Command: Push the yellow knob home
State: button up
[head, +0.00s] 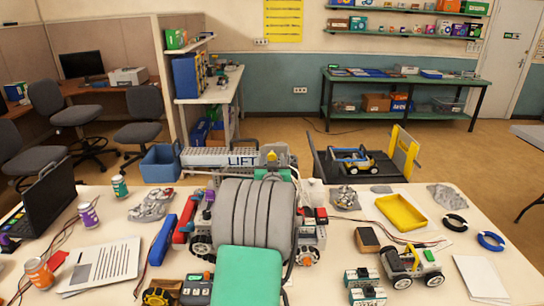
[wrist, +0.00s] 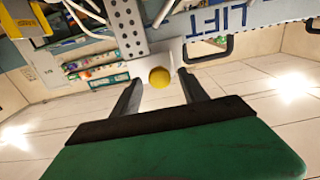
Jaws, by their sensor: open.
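The yellow knob (wrist: 159,77) is a small round ball, seen in the wrist view on a light grey plate (wrist: 150,58) at the end of the beam marked LIFT. It also shows small in the head view (head: 271,156), just beyond my arm. My gripper (wrist: 159,82) is open, with its two dark fingers reaching toward the plate. The knob appears between the fingertips, with a gap on each side. I cannot tell how far the tips are from it in depth. In the head view my arm hides most of the gripper.
The grey LIFT beam (head: 220,157) runs left from the knob. On the table stand a robot vehicle (head: 311,235) partly behind my arm, a yellow tray (head: 401,212), a small wheeled robot (head: 412,266), cans and a laptop (head: 45,208). A blue bin (head: 161,165) stands behind.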

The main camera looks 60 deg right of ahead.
jog(key=shift+w+d, duration=0.15)
jog(key=shift+d, duration=0.1)
jog(key=shift+c, duration=0.3)
grip_shut()
dwell(1.0)
